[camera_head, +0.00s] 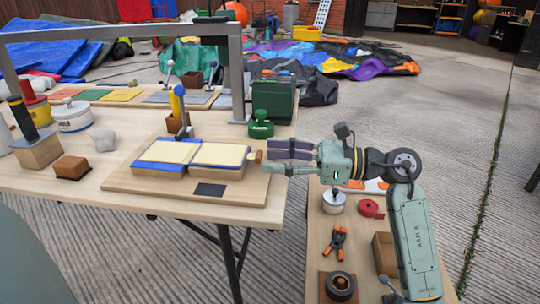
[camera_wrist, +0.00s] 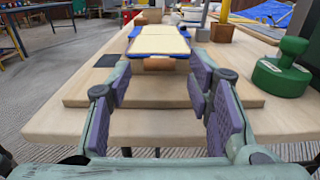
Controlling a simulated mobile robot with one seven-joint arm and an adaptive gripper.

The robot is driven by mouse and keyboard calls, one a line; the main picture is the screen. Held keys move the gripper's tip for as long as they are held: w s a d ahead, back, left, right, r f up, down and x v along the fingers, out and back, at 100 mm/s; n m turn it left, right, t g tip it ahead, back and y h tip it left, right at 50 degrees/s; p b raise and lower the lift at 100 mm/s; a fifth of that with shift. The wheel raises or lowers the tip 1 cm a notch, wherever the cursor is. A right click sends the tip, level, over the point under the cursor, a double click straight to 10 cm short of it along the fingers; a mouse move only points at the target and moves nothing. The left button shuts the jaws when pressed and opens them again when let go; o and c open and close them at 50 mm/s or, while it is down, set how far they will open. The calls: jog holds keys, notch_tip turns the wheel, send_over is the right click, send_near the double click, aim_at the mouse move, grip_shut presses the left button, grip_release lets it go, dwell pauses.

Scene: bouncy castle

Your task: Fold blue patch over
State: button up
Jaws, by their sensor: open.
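The blue patch (camera_head: 158,167) shows as blue edges under two cream panels (camera_head: 172,151), side by side on low wooden blocks on a wooden board (camera_head: 135,183). In the wrist view, blue edges (camera_wrist: 135,32) flank the cream surface (camera_wrist: 160,41). A small brown tab (camera_head: 255,156) sticks out at the right end; it also shows in the wrist view (camera_wrist: 166,64). My gripper (camera_head: 268,160) is open and empty at the board's right end, pointing left at the tab. Its purple-padded fingers (camera_wrist: 160,82) stand apart, with the tab ahead between them. I cannot tell whether they touch it.
A green weight (camera_head: 260,124) stands behind the board, close to my gripper's right in the wrist view (camera_wrist: 283,68). A grey metal frame (camera_head: 120,34) arches over the table. Left are a brown block (camera_head: 72,168) and cans. A side table (camera_head: 318,240) holds a clamp and red tape.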

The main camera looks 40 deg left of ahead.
jog(key=shift+x, duration=0.85)
jog(key=shift+c, duration=0.2)
grip_shut()
